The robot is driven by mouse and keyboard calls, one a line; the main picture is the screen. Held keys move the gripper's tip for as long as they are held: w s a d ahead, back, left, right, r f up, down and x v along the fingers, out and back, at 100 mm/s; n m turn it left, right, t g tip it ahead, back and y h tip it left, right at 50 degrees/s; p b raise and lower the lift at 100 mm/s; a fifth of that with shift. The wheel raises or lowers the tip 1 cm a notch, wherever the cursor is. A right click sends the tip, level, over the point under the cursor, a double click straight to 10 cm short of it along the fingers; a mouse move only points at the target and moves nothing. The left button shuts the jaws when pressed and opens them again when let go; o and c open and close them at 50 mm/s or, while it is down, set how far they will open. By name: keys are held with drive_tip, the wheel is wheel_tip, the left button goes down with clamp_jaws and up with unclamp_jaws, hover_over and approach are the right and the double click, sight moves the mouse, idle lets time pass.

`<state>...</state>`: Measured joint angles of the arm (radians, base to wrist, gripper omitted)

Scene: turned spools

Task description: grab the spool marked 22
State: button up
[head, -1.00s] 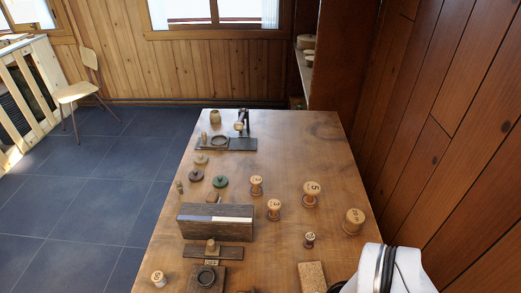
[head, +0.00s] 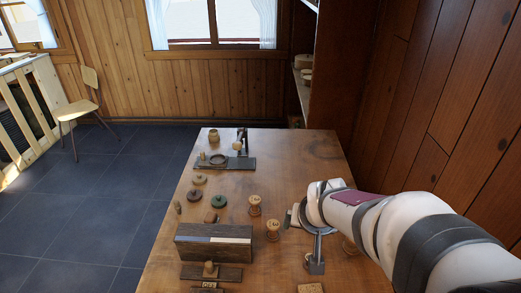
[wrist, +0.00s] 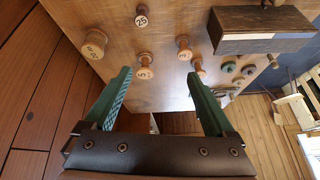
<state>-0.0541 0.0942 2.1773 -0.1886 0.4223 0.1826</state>
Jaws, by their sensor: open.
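Two turned wooden spools have marks that look two-digit, but neither reads surely as 22. One is the small spool (wrist: 141,17) at the top of the wrist view, which looks like 22 or 25. The other is the large spool (wrist: 95,44) at the upper left. In the head view the large one (head: 350,246) is mostly covered by my arm, and the small one is hidden. My gripper (wrist: 157,76) is open and empty, with its green fingers apart. The spool marked 5 (wrist: 146,66) shows beyond the gap between the fingertips. Both candidate spools are clear of the fingers.
Spools marked 3 (head: 273,230) and with a numeral (head: 255,205) stand left of my arm. A dark wooden block (head: 214,243), a green disc (head: 219,201) and a stand (head: 238,150) are farther left. Table room is free at the back right; a plank wall is on the right.

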drive_tip(key=w+a+f+n+t, duration=0.2)
drive_tip(key=w+a+f+t, duration=0.1)
drive_tip(key=w, duration=0.8)
drive_tip(key=n+t+y, duration=0.4)
drive_tip(key=y, duration=0.1)
hover_over(256, 202)
drive_tip(key=s, duration=0.2)
wheel_tip(256, 202, down, 6)
drive_tip(key=f, duration=0.7)
drive_tip(key=shift+w+d+f, duration=0.1)
drive_tip(key=shift+w+d, duration=0.1)
drive_tip(key=shift+d, duration=0.15)
drive_tip(key=shift+x, duration=1.5)
clamp_jaws()
